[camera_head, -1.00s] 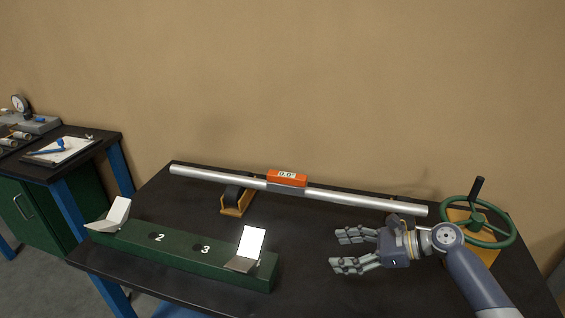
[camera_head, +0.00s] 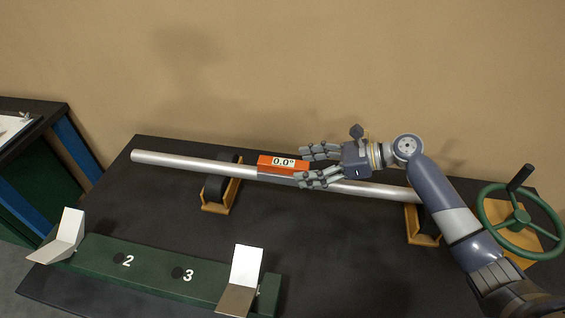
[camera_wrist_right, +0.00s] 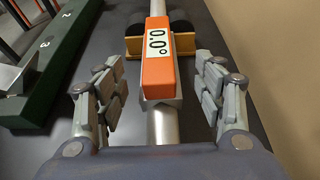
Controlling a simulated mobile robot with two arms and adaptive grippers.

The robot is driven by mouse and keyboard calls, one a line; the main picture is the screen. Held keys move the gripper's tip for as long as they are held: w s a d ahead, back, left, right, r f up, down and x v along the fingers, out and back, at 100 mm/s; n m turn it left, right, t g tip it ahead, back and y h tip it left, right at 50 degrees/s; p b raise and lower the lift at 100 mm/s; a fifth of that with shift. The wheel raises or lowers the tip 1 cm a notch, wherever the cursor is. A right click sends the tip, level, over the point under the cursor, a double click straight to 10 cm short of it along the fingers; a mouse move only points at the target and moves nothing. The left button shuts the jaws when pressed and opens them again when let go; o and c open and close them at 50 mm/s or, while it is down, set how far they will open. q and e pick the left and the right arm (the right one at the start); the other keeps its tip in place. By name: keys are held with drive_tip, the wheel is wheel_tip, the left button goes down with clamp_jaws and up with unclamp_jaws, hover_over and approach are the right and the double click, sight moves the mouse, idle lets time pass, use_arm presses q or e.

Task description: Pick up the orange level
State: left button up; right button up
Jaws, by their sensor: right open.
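The orange level (camera_head: 276,163) sits on a silver pipe (camera_head: 185,162) and its display reads 0.0°. My right gripper (camera_head: 318,166) is open at the level's right end, with its fingers pointing left along the pipe. In the right wrist view the level (camera_wrist_right: 158,75) lies ahead, centred between the open fingers of the gripper (camera_wrist_right: 158,105). A grey base shows under the level, on the pipe. The fingers appear apart from the level. My left gripper is not in view.
The pipe rests on roller stands, one on the left (camera_head: 220,190) and one on the right (camera_head: 420,230). A green handwheel (camera_head: 520,222) stands at the right. A green numbered bar (camera_head: 150,272) with angled metal plates lies in front. Black tabletop between bar and pipe is clear.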

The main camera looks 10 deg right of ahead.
sight(283, 170)
drive_tip(key=shift+x, duration=0.8)
drive_tip(key=p+x, duration=0.2)
drive_tip(key=x, duration=0.2)
drive_tip(key=shift+a+f, duration=0.1)
drive_tip(key=shift+a, duration=0.1)
drive_tip(key=shift+w+a+f, duration=0.15)
drive_tip(key=shift+a+f, duration=0.15)
drive_tip(key=shift+a, duration=0.15)
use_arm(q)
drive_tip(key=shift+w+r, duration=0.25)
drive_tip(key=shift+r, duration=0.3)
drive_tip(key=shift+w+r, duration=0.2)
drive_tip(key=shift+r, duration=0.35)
use_arm(e)
drive_tip(key=c, duration=1.2)
